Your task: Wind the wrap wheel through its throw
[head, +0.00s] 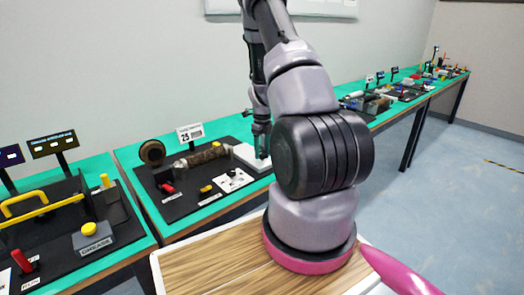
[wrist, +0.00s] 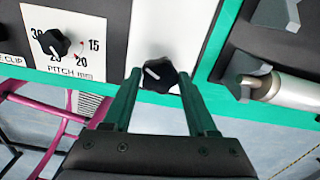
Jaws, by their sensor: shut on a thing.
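A black lobed knob (wrist: 157,80) with a white pointer line stands on a plain white panel (wrist: 170,30) in the wrist view. I take it for the wrap wheel, though no label for it shows. My gripper (wrist: 159,74) has one finger on each side of the knob and is shut on it. The pointer line slants toward the upper left. In the head view my gripper (head: 262,146) reaches down to the white panel (head: 248,158) at the right of the black station board; the knob is hidden there.
A second black knob (wrist: 54,42) sits left on a pitch dial. A metal cylinder (wrist: 285,90) lies right. In the head view, a roller (head: 202,156), a round black wheel (head: 152,152) and a sign reading 25 (head: 190,133) stand left of my gripper. Floor in front is clear.

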